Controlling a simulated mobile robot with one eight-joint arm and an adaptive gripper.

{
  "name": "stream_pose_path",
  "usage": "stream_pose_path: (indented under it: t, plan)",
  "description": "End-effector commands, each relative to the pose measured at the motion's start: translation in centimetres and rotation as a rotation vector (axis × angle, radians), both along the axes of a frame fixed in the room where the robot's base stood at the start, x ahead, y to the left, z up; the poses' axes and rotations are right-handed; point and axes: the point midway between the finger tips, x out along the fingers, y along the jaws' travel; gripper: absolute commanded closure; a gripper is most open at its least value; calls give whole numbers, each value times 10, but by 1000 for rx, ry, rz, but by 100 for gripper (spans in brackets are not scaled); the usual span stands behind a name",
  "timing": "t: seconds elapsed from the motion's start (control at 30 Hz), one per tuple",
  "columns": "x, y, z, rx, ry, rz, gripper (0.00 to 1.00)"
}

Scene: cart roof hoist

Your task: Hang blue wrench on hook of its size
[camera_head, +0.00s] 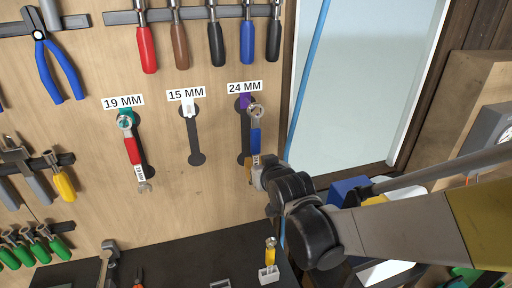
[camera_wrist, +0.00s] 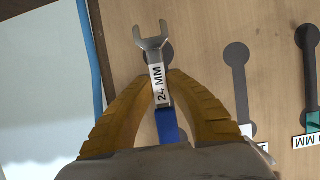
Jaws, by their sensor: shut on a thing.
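The blue wrench (camera_head: 255,140) stands upright, ring end up, in front of the board under the 24 MM label (camera_head: 244,87). Its ring is just below and right of the purple hook (camera_head: 245,101); I cannot tell whether it is over the hook. My gripper (camera_head: 256,172) is shut on its lower part. In the wrist view, the yellow fingers (camera_wrist: 155,95) close on either side of the wrench (camera_wrist: 158,85), whose tag reads 24 MM; its open jaw points up. The wrench's ring end is hidden there.
A red wrench (camera_head: 131,148) hangs under the 19 MM label (camera_head: 123,101). The white 15 MM hook (camera_head: 188,108) is bare above its dark outline. Screwdrivers (camera_head: 247,42) hang above. A yellow-handled tool (camera_head: 270,250) stands in a white holder below. A blue cable (camera_head: 308,75) runs right of the board.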

Motion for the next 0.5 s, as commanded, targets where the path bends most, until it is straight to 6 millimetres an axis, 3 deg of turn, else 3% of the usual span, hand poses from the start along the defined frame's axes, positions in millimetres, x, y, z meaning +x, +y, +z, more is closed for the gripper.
stream_pose_path:
  t: [0.5]
  plan:
    - [33,9,-1,0,-1,0,100]
